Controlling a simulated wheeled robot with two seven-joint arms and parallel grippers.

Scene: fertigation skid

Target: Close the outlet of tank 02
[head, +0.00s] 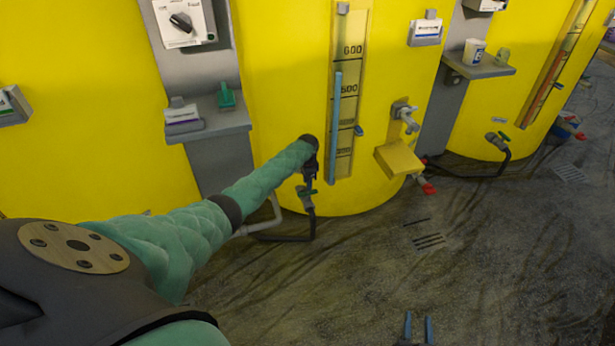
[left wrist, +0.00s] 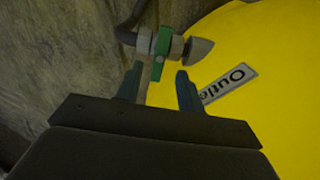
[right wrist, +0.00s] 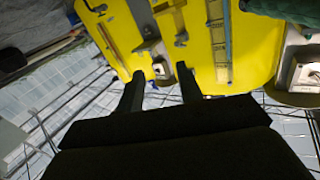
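In the head view my left arm reaches to the low outlet valve (head: 306,197) of the middle yellow tank (head: 280,90). I cannot read a tank number. My left gripper (head: 311,172) is partly hidden by its own arm there. In the left wrist view the left gripper (left wrist: 161,84) is open. The valve's green handle (left wrist: 162,44) lies just beyond its fingertips, looking crosswise to the pipe; I cannot tell if they touch. An "Outlet" label (left wrist: 228,83) is on the tank beside it. My right gripper (head: 418,328) is open and empty over the floor, far from the valve.
A yellow box (head: 398,158) and a tap (head: 404,113) stick out from the tank's right side. A grey shelf (head: 212,122) juts out at the left. The right tank has another green-handled valve (head: 498,140) with a hose.

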